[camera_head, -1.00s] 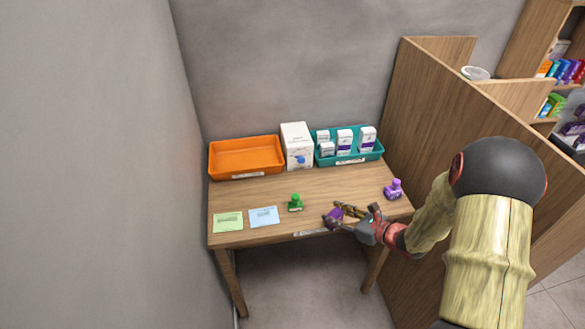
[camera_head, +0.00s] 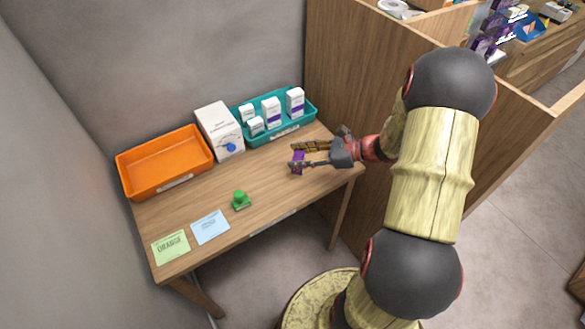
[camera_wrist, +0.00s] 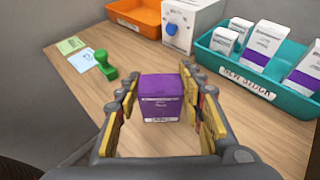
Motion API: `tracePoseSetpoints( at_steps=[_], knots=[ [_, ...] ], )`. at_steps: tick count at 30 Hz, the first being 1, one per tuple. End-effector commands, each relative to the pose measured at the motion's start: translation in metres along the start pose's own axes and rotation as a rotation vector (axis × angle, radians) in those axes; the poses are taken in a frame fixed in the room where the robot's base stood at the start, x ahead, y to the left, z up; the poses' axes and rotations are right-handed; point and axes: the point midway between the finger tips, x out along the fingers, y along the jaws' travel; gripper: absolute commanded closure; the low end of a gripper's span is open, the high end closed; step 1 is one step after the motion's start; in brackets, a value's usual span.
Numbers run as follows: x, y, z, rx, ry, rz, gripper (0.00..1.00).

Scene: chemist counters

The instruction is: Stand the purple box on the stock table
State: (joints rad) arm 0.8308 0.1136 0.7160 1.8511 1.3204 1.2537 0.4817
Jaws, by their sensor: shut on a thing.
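The purple box (camera_wrist: 162,97) is upright between the two fingers of my gripper (camera_wrist: 158,88) in the wrist view. It has a white label low on its front. In the head view, a small part of the purple box (camera_head: 299,157) shows between the fingertips of my gripper (camera_head: 296,157). My gripper is shut on it, over the right part of the wooden stock table (camera_head: 270,180). I cannot tell whether the box's base touches the tabletop.
A teal tray (camera_head: 281,132) with several white boxes, a white carton (camera_head: 217,128) with a blue knob and an orange tray (camera_head: 166,170) line the back. A green stamp (camera_head: 240,200), a blue card (camera_head: 210,227) and a green card (camera_head: 171,247) lie left. A wooden partition (camera_head: 345,70) bounds the right.

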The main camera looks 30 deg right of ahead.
Motion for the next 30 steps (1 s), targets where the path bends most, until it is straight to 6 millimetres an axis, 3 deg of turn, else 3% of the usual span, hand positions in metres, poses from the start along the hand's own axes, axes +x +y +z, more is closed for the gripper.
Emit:
tracePoseSetpoints(
  at_steps=[15, 27, 28, 30],
  knots=[
    [0.025, 0.0, -0.06, 0.0, -0.001, 0.0, 0.83],
    [0.026, 0.0, -0.063, 0.0, -0.001, 0.0, 0.83],
    [0.026, 0.0, -0.062, -0.001, -0.001, -0.001, 0.6],
    [0.026, 0.0, -0.062, -0.001, -0.001, -0.001, 0.56]
  ],
)
